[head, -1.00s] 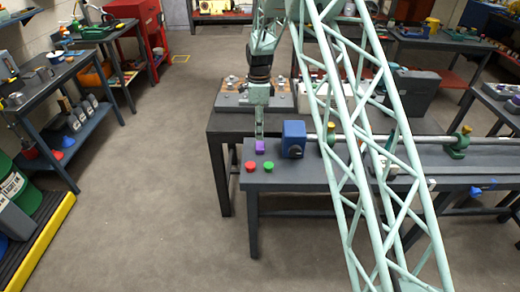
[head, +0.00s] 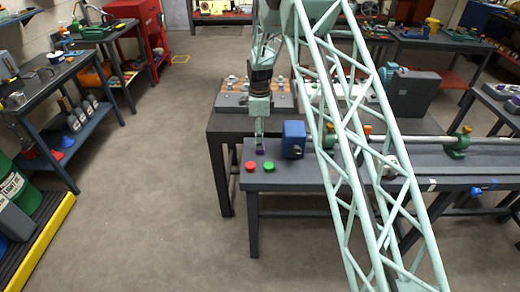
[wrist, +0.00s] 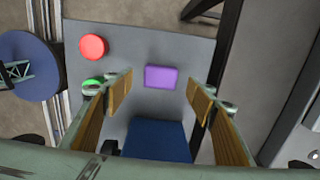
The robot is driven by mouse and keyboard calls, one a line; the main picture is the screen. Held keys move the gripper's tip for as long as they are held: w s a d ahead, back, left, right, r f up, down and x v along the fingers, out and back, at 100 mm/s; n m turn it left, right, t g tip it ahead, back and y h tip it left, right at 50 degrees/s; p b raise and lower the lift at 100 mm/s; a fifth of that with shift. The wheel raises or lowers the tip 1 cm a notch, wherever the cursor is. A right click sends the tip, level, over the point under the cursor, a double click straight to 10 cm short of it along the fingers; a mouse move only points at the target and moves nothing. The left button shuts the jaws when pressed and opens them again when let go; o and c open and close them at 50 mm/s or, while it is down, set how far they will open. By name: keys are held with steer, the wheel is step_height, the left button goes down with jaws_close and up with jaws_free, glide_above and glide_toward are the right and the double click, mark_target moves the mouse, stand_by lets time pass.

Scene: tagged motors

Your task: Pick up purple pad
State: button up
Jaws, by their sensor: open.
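The purple pad (wrist: 160,77) lies flat on the grey bench top in the wrist view. It shows between my two fingers, slightly beyond their tips. In the head view the purple pad (head: 261,150) is a small patch at the left end of the bench, partly covered by my fingers. My gripper (wrist: 160,90) is open and empty, with one finger on each side of the pad in the wrist view. In the head view my gripper (head: 260,142) points down right over the pad. I cannot tell the exact gap between fingertips and bench.
A blue motor box (head: 294,139) stands close to the right of the pad. A red button (head: 250,166) and a green button (head: 268,165) sit near the bench's front edge. The wrist view shows the blue box (wrist: 157,140) close below the pad.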

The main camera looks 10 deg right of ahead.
steer(key=shift+d+f, duration=0.15)
steer(key=shift+f, duration=2.4)
steer(key=shift+c, duration=0.6)
steer(key=c, duration=0.8)
